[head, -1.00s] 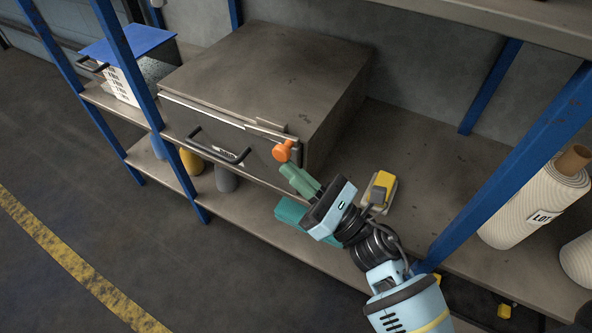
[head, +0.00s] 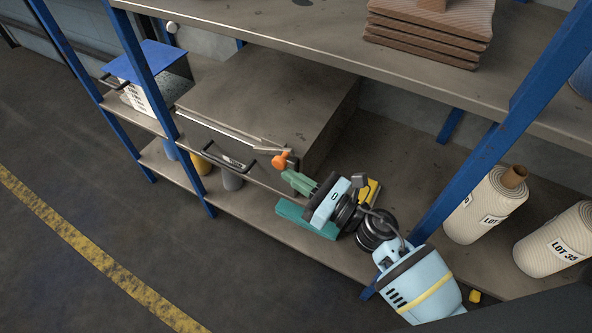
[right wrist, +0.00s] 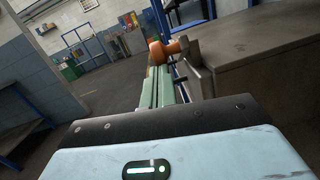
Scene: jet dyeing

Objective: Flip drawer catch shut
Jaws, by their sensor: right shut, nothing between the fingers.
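A grey metal drawer unit (head: 262,95) stands on the middle shelf, its front with a black bar handle (head: 228,158) facing the floor side. The catch's orange knob (head: 280,160) sits at the right end of the drawer front, near the unit's corner. It shows large in the right wrist view (right wrist: 157,51), beside a grey metal piece. My right gripper (head: 286,176) has green fingers, shut and empty, with the tips right at the knob, just below it. Whether they touch it I cannot tell. My left gripper is out of view.
A teal object (head: 303,222) and a yellow object (head: 371,190) lie near my gripper. A blue post (head: 490,150) stands right of my arm, with fabric rolls (head: 484,205) beyond. An upper shelf (head: 300,45) carries folded brown cloth (head: 425,40). The floor in front is open.

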